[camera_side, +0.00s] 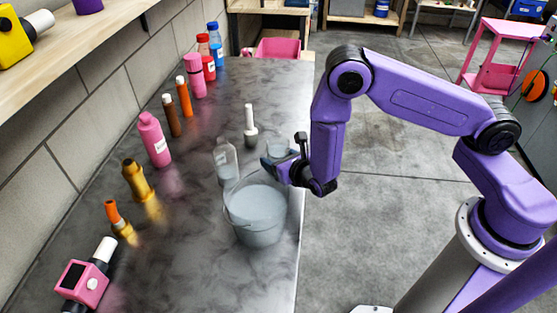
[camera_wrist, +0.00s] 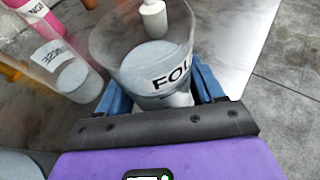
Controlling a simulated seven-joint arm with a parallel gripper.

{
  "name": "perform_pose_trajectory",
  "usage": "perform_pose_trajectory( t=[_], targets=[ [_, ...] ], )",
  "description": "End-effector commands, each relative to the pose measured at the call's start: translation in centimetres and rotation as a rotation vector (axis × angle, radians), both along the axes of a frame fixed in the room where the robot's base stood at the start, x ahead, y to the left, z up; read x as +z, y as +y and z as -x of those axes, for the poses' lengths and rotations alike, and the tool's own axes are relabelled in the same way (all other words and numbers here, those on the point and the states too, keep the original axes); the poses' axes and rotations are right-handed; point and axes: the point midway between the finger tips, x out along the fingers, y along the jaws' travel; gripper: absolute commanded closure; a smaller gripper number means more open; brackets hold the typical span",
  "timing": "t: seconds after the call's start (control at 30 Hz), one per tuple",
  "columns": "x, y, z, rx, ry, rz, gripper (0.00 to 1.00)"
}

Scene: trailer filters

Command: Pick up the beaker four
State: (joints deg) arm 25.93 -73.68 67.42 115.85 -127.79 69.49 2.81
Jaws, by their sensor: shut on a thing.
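The beaker four is a clear glass beaker (camera_wrist: 145,45) with grey contents and a white label on which "FO" and part of another letter can be read. In the side view the beaker (camera_side: 278,147) is small and partly hidden by my gripper (camera_side: 277,166). My gripper's blue fingers (camera_wrist: 162,92) lie on both sides of the beaker's lower part in the wrist view and are shut on it. The beaker looks roughly upright near the right edge of the dark bench. I cannot tell whether its base touches the bench.
A large clear vessel of grey liquid (camera_side: 256,215) stands close in front of my gripper. A clear labelled bottle (camera_side: 225,160) is to the left, and a white-necked item (camera_side: 250,127) stands behind. Several coloured bottles, including a pink one (camera_side: 154,140), line the wall.

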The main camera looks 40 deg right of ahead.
Motion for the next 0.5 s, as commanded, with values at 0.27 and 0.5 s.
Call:
perform_pose_trajectory(
  t=[0.27,0.5],
  targets=[
    [2.1,0.0,0.0,-0.001,-0.003,-0.002,0.76],
    [4.1,-0.3,1.4,0.002,-0.002,-0.001,0.76]
  ],
)
